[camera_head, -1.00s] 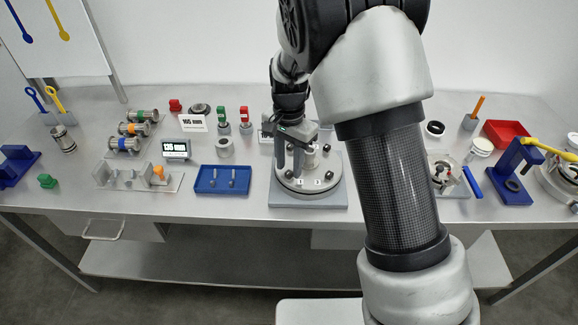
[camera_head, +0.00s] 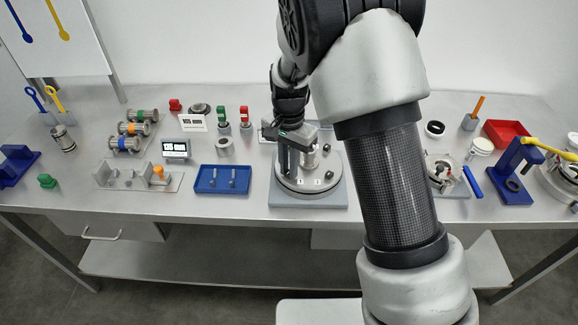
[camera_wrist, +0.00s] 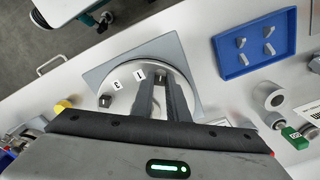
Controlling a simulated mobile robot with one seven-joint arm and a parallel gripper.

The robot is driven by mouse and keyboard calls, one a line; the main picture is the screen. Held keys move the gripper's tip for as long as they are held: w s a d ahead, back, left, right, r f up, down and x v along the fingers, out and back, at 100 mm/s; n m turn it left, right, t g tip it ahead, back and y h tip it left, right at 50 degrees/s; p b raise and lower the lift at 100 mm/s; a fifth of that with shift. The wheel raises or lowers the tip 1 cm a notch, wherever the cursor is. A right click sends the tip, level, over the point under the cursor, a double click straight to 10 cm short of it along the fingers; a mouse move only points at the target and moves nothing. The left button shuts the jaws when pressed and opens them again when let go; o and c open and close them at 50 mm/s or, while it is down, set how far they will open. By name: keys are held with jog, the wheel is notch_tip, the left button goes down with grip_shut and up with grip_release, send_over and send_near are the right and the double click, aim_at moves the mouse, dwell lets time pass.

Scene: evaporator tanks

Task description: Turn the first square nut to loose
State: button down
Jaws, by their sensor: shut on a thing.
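A round pale disc (camera_head: 312,186) with dark square nuts and number labels stands on a grey square plate (camera_head: 330,202). The disc also shows in the wrist view (camera_wrist: 124,98). My gripper (camera_head: 290,172) points down onto the disc's left part, and its fingers (camera_wrist: 158,82) come down beside a number label that looks like 1. It is shut on the first square nut, which the fingers hide. Another dark nut (camera_wrist: 105,100) sits free on the disc, left of the fingers in the wrist view. A metal post (camera_head: 310,158) stands at the disc's middle.
A blue tray (camera_head: 222,188) with small metal parts lies left of the plate. A fixture with a round part (camera_head: 443,174) stands to the right, beyond my arm.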

jog(key=shift+n+b, duration=0.55)
jog(key=shift+n, duration=2.05)
jog(key=c, duration=1.7)
grip_release()
jog(key=shift+r, duration=0.1)
notch_tip(320, 180, up, 17)
jog(key=shift+r, duration=0.15)
